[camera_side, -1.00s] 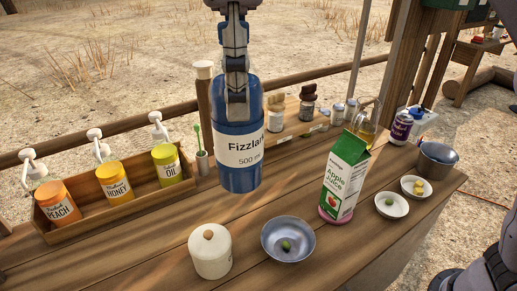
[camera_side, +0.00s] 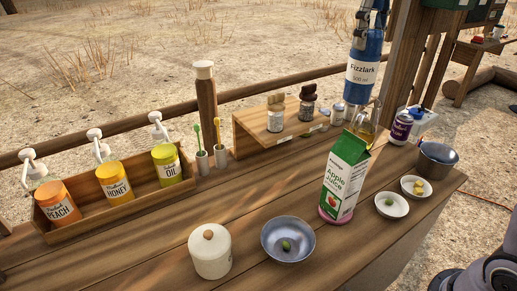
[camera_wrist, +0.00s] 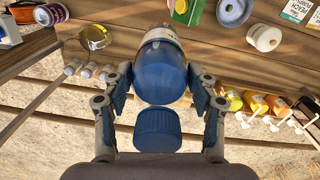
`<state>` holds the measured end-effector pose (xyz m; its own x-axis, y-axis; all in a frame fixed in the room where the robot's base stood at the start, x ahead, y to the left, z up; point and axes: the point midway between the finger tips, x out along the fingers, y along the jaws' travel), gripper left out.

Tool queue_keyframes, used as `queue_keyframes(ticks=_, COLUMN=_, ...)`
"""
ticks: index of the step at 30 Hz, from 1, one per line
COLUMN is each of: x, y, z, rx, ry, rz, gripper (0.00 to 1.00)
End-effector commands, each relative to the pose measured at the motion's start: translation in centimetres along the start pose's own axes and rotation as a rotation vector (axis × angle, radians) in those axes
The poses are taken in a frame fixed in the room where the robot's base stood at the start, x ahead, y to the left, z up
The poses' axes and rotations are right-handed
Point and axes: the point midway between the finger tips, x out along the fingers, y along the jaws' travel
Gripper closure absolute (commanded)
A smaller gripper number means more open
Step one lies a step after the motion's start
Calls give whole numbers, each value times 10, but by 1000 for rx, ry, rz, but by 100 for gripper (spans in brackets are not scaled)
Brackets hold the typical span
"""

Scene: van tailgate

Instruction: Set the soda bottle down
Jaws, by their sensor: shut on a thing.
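The soda bottle (camera_side: 362,76) is blue with a white "Fizzlark 500 ml" label. In the side view it hangs upright at the upper right, behind the apple juice carton. My gripper (camera_side: 372,22) is shut on its upper part, and the frame's top edge cuts the gripper off. In the wrist view the bottle (camera_wrist: 161,65) sits between the two fingers of my gripper (camera_wrist: 160,95), with its blue cap towards the camera. The bottle's base appears above the small jars and the oil bottle; I cannot tell its exact height.
The apple juice carton (camera_side: 345,178), glass oil bottle (camera_side: 366,122) and purple can (camera_side: 401,127) stand near the bottle. A raised shelf (camera_side: 250,135) holds several jars. A metal bowl (camera_side: 288,238) and white lidded pot (camera_side: 210,250) stand in front. The wooden table (camera_side: 265,192) has bare room mid-table.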

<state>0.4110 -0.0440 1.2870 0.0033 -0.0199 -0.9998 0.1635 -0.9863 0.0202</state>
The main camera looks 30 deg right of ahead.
Motion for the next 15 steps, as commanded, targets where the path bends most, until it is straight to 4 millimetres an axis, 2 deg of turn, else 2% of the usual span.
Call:
queue_keyframes(ticks=1, x=0, y=20, z=8, rx=55, ry=-1, rz=0, gripper=100)
queue_keyframes(ticks=6, x=2, y=74, z=38, rx=215, ry=-4, rz=0, gripper=100)
queue_keyframes(ticks=12, x=3, y=130, z=80, rx=397, ry=-8, rz=0, gripper=100)
queue_keyframes(ticks=15, x=4, y=150, z=100, rx=474, ry=-10, rz=0, gripper=100)
